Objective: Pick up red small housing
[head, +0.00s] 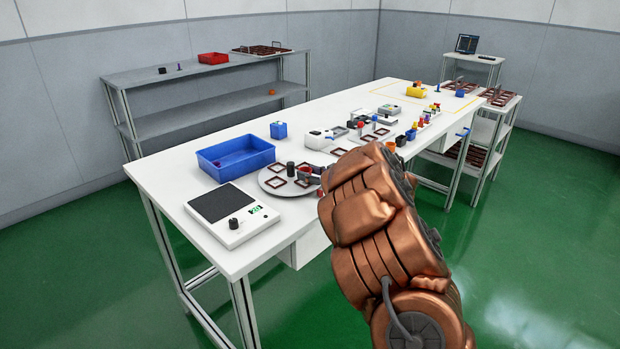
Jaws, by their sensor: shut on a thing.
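A small red housing (304,172) shows at the right part of the round grey turntable (267,188), just left of my copper arm. My gripper (311,171) is small in the head view and partly hidden behind the arm. It is shut on the red housing. I cannot tell whether the housing still touches the turntable. Several dark red square frames lie on the turntable around it.
A dark cylinder (291,168) stands close left of the housing. A blue bin (236,158), a blue box (278,130) and a white scale (231,215) are on the white table (165,180). Several small parts and devices crowd the table behind.

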